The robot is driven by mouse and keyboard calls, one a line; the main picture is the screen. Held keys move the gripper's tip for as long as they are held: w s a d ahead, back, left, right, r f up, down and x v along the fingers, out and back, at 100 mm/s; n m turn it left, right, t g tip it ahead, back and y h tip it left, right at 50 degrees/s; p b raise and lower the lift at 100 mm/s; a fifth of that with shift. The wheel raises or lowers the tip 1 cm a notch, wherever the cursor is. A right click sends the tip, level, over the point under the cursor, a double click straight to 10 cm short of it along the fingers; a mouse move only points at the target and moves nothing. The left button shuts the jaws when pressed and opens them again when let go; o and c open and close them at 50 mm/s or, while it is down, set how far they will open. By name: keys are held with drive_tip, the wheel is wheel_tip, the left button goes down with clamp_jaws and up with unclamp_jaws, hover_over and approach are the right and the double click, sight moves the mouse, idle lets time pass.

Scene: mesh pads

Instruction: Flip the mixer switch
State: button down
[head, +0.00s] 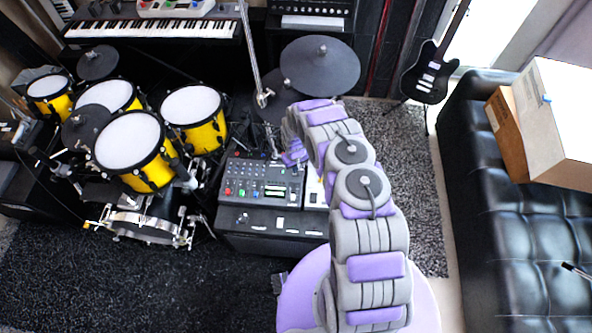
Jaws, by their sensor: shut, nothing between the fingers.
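The mixer (262,183) is a dark grey box with coloured buttons, a small display and several knobs. It sits on a black case (270,222) at the middle of the head view. My arm reaches forward over its right side. My gripper (293,155) is purple and grey, small in the view, and appears shut and empty just above the mixer's far right edge. I cannot tell whether it touches the mixer. The switch itself is too small to make out. A pale device (315,190) beside the mixer is partly hidden by my arm.
A yellow drum kit (130,145) stands to the left, with a keyboard (150,28) behind it. Cymbals (320,66) and a metal stand rise behind the mixer. A black sofa (520,220) with a cardboard box is at the right. Dark carpet (130,285) is open at front left.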

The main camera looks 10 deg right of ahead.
drive_tip(key=shift+f+b, duration=0.4)
drive_tip(key=shift+f, duration=0.5)
idle(0.9)
drive_tip(key=shift+r, duration=0.15)
drive_tip(key=shift+r+p, duration=1.75)
drive_tip(key=shift+r, duration=1.6)
drive_tip(key=shift+d+r, duration=0.1)
drive_tip(key=shift+r, duration=0.05)
